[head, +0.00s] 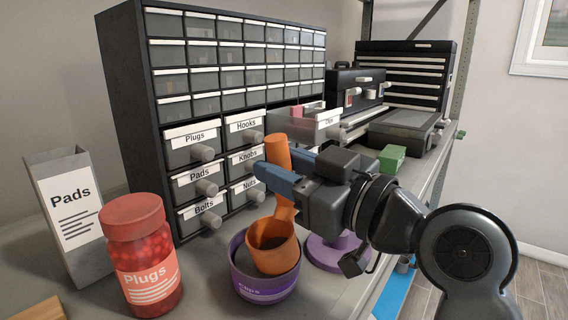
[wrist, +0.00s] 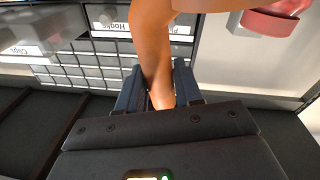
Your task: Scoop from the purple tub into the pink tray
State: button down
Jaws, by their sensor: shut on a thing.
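My gripper (head: 274,180) is shut on the handle of an orange scoop (head: 275,248). In the wrist view the blue fingers of my gripper (wrist: 158,88) close on either side of the orange scoop handle (wrist: 155,50). The scoop is upright, with its cup low in or just over the purple tub (head: 262,291); I cannot tell whether it touches the tub. The cup's inside looks dark and I see no pieces in it. The cup hides most of the tub's inside. I cannot make out a pink tray in either view.
A red Plugs jar (head: 146,250) and a grey Pads box (head: 72,215) stand left of the tub. A drawer cabinet (head: 190,140) stands behind, with an open Clips drawer (head: 325,130). A purple round base (head: 325,255) is partly hidden behind my arm. A green box (head: 392,158) is farther right.

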jog(key=shift+a+f, duration=0.1)
jog(key=shift+f, duration=0.35)
jog(key=shift+r+m+t+p, duration=0.15)
jog(key=shift+r+m+p, duration=0.35)
jog(key=shift+r+p, duration=1.5)
jog(key=shift+r+m+t+p, duration=0.1)
jog(key=shift+r+m+p, duration=0.4)
jog(key=shift+r+p, duration=1.45)
jog(key=shift+r+m+t+p, duration=0.15)
jog(key=shift+r+m+p, duration=0.7)
jog(key=shift+r, duration=1.95)
jog(key=shift+n+p, duration=0.3)
jog(key=shift+n, duration=0.05)
jog(key=shift+f, duration=0.1)
